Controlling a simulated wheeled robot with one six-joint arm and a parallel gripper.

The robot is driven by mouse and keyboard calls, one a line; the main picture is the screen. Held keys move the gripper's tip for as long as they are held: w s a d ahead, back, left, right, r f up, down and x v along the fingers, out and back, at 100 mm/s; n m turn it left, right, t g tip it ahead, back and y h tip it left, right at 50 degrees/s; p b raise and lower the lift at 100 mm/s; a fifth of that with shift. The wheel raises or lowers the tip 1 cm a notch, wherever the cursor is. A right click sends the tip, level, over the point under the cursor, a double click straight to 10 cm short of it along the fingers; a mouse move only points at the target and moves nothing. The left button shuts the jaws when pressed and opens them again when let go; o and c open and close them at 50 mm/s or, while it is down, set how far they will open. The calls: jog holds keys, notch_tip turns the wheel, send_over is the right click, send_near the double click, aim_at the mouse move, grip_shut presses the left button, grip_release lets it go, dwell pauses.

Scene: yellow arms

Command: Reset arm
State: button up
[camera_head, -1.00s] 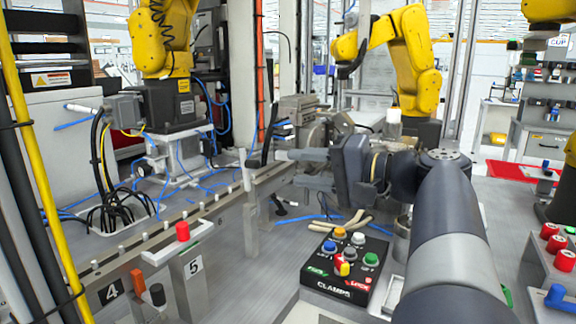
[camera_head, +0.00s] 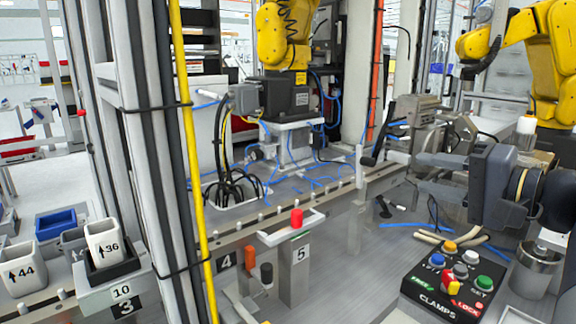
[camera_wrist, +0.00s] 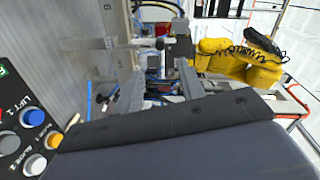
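My gripper (camera_head: 422,173) is at the right of the head view, level above the grey workbench. Its two fingers are apart, with nothing between them. In the wrist view the fingers (camera_wrist: 158,86) also stand apart and empty, with the bench machinery beyond them. Most of my arm is cut off by the right edge of the head view. The black clamps button box (camera_head: 432,304) lies on the bench below my gripper. It also shows at the left of the wrist view (camera_wrist: 12,142).
A bench rail with a red-knobbed post marked 5 (camera_head: 297,268) runs left of my gripper. Yellow arms stand behind, one at centre (camera_head: 284,35) and one at right (camera_head: 540,50). A yellow pole (camera_head: 184,130) and numbered white bins (camera_head: 104,243) are at the left.

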aim_at(374, 162)
jog(key=b+x, duration=0.1)
jog(key=x, duration=0.9)
jog(key=shift+r, duration=0.1)
jog(key=p+v, duration=0.1)
jog(key=v, duration=1)
jog(key=b+x, duration=0.1)
jog(key=x, duration=1)
jog(key=shift+w+a, duration=0.1)
jog(key=shift+a, duration=0.05)
jog(key=p, duration=0.2)
jog(key=shift+w+r+g+h+p, duration=0.1)
jog(key=shift+r+g+h+p, duration=0.2)
jog(key=shift+r+g, duration=0.1)
jog(key=shift+a+f+p, duration=0.1)
jog(key=shift+f+p, duration=0.2)
jog(key=shift+p, duration=0.05)
